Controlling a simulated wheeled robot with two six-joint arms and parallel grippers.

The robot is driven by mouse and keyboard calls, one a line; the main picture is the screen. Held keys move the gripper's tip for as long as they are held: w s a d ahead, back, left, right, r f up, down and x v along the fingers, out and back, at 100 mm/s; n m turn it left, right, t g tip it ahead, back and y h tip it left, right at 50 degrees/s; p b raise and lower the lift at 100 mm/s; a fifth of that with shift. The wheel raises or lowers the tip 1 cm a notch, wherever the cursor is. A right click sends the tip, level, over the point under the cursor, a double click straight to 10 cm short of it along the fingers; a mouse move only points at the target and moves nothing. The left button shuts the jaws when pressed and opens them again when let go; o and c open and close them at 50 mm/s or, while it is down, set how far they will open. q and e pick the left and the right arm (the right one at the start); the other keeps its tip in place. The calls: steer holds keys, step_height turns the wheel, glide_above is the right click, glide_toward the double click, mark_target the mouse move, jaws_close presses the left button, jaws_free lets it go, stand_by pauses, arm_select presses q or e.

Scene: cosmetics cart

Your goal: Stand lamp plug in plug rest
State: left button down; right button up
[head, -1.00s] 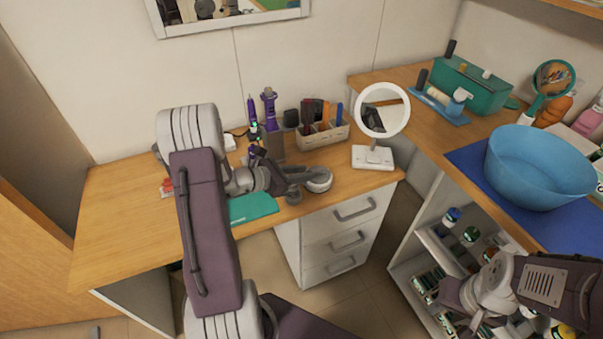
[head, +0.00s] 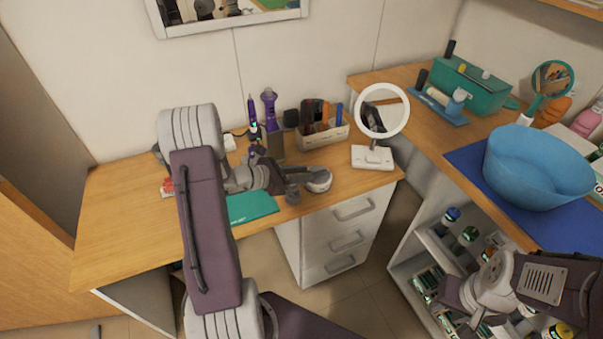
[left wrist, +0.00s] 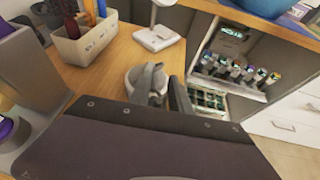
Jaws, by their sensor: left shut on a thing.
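My left gripper (head: 296,186) is low over the front right of the wooden desk, beside a round white-and-grey piece (head: 319,180). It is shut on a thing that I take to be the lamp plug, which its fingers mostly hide. In the left wrist view the round piece (left wrist: 133,80) shows right by the grey fingers (left wrist: 165,92); I cannot tell whether they touch, or whether it is the plug rest. The white ring lamp (head: 357,110) stands upright on its base at the desk's right. My right gripper (head: 475,324) is low at the right, its fingers unclear.
A beige organizer (head: 322,137) with brushes and bottles stands behind the gripper. Purple tools (head: 269,108) stand to its left, and a teal mat (head: 250,207) lies at the front edge. A blue basin (head: 538,170) sits on the right counter. The desk's left side is mostly clear.

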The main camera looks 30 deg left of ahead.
arm_select(q)
steer(key=shift+f, duration=0.2)
stand_by(0.5)
steer(key=shift+f+b, duration=0.35)
steer(key=shift+b, duration=0.05)
steer(key=shift+f+b, duration=1.2)
steer(key=shift+f, duration=0.15)
steer(key=c, duration=1.1)
jaws_free()
steer(key=shift+r, duration=0.1)
steer(key=shift+c, duration=0.2)
